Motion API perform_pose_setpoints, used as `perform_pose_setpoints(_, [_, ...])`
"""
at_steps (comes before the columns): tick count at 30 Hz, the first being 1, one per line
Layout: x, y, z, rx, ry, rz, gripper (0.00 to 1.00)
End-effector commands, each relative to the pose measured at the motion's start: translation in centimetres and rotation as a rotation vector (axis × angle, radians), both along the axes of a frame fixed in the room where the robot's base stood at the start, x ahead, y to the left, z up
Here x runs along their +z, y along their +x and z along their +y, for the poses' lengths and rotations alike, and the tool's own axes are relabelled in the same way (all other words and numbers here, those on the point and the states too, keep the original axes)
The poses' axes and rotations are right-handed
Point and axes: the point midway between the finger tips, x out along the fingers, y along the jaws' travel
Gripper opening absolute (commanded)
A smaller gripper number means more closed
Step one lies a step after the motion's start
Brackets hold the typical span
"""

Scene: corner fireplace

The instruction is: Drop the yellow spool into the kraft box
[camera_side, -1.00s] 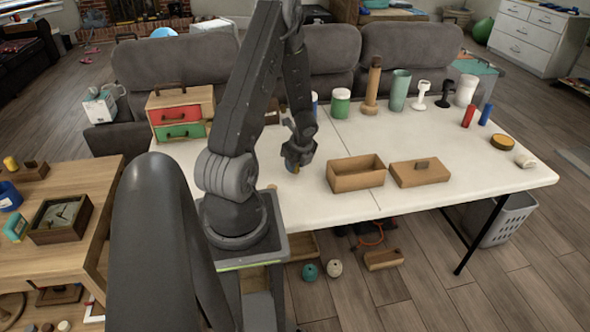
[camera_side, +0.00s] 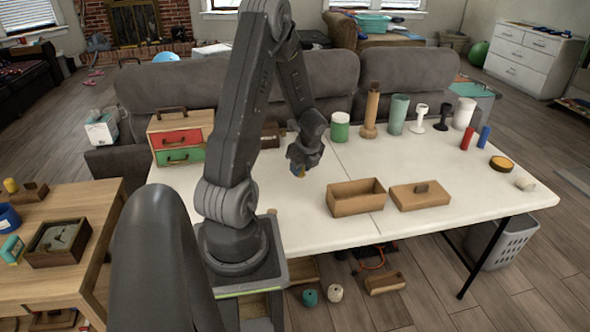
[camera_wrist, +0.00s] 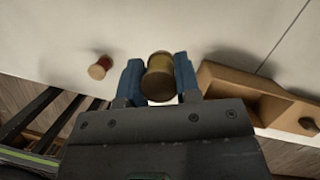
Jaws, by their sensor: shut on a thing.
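My gripper (camera_side: 301,168) is above the white table, left of the kraft box. In the wrist view its two blue fingers (camera_wrist: 159,80) are shut on the yellow spool (camera_wrist: 160,72), one on each side. In the side view only a small yellow bit of the spool (camera_side: 300,174) shows beneath the gripper. The open kraft box (camera_side: 345,206) sits on the table to the right of the gripper, its inside visible from above. Its rim also shows at the right of the wrist view (camera_wrist: 222,78). A matching lid with a knob (camera_side: 420,198) lies right of the box.
On the white table (camera_side: 300,212), a green jar (camera_side: 340,127), a wooden post (camera_side: 371,110), a teal cup (camera_side: 398,117) and several other items stand along the back. A drawer chest (camera_side: 181,137) stands at left. A small reddish spool (camera_wrist: 100,67) lies left in the wrist view.

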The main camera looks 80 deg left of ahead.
Motion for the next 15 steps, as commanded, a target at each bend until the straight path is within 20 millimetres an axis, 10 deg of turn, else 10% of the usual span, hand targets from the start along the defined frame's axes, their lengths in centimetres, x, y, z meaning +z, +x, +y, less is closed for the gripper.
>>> perform_pose_setpoints(15, [5.6, 15.5, -6.2, -0.004, 0.000, -0.004, 0.09])
